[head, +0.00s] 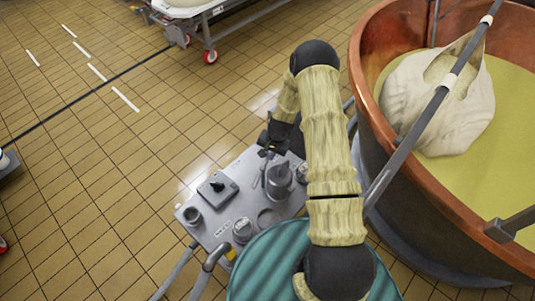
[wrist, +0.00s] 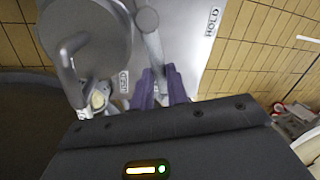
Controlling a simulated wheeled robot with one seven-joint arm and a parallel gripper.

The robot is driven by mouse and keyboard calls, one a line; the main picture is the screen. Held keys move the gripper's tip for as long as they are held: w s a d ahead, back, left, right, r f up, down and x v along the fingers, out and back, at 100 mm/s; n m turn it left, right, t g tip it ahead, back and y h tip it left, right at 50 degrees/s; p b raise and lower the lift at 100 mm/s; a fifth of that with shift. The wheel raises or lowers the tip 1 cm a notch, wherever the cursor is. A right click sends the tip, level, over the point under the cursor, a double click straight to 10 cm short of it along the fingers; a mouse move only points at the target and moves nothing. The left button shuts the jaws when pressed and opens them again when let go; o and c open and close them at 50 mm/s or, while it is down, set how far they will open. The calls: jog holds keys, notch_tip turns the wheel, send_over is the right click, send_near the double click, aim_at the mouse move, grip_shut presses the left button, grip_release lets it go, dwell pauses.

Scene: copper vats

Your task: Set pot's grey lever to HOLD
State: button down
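A grey pot (wrist: 95,35) fills the upper left of the wrist view. In the head view the pot (head: 279,182) stands on a grey panel, partly behind my arm. A grey lever (wrist: 151,42) runs from the top of the wrist view down toward my gripper (wrist: 160,74). The purple fingertips lie on either side of the lever's lower end; whether they press on it cannot be told. One HOLD label (wrist: 212,21) is to the lever's right, another HOLD label (wrist: 124,82) to its left. In the head view my dark gripper (head: 268,146) is at the panel's far edge.
The grey panel (head: 205,232) carries a black-knobbed control box (head: 217,187) and small round fittings. A copper vat (head: 365,75) with a large pale mass stands close on the right. A teal ribbed surface (head: 265,265) is in front. Tiled floor on the left is largely clear.

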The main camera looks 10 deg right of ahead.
jog(key=shift+a, duration=0.35)
jog(key=shift+d, duration=0.25)
jog(key=shift+w, duration=0.1)
jog(key=shift+w+a+n+b, duration=0.1)
jog(key=shift+a+n+b, duration=0.2)
jog(key=shift+n, duration=0.2)
jog(key=a+n+g+b, duration=0.2)
jog(key=a+n, duration=0.4)
jog(key=n, duration=0.7)
jog(key=shift+w+a+g+b, duration=0.2)
jog(key=shift+g+b, duration=0.1)
jog(key=shift+b, duration=0.4)
